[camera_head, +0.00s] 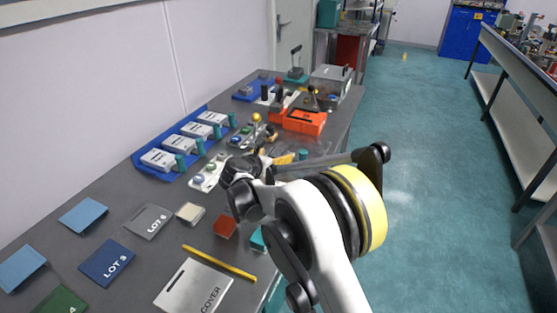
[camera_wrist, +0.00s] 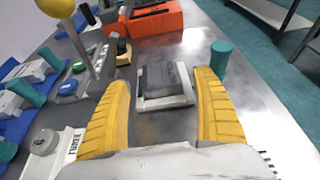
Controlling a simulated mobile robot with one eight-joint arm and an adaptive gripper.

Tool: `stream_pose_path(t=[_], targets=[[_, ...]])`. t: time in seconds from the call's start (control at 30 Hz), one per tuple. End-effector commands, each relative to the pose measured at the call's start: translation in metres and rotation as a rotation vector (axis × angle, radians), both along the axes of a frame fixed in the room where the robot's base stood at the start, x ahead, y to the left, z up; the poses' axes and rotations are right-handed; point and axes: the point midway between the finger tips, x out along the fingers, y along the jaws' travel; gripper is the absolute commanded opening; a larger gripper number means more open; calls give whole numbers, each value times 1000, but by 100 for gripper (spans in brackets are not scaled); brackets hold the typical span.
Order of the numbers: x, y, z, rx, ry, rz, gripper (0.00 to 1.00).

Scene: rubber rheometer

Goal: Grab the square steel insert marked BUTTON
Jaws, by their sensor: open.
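A grey square metal block (camera_wrist: 166,78) sits on a paler square base (camera_wrist: 166,101) on the steel surface in the wrist view. I cannot read any marking on it, so I cannot confirm the word BUTTON. My gripper (camera_wrist: 162,88) is open, with its yellow ribbed fingers spread on the left and right of the block. The block shows between the fingers, a little ahead of the palm, with a gap on both sides. In the head view my gripper (camera_head: 283,159) is over the bench and my arm hides much of that spot.
A teal cylinder (camera_wrist: 220,58) stands close beyond the right finger. An orange box (camera_wrist: 153,20) is behind the block. A rod with a yellow ball (camera_wrist: 57,7) rises at left. A blue tray (camera_head: 152,165) holds several labelled blocks; flat LOT plates lie nearer on the bench.

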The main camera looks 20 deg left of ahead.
Motion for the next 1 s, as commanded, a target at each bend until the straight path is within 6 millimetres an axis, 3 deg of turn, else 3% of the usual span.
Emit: stream_pose_path(t=[0.03, 0.17, 0.37, 0.47, 0.6, 1.0], targets=[[8, -2, -10, 0, 0, -2, 78], [24, -3, -14, 0, -1, -1, 78], [26, -3, -12, -1, -1, 0, 78], [26, -3, -11, -1, -1, 0, 55], [26, -3, -11, -1, -1, 0, 12], [26, -3, -6, -1, -1, 1, 10]])
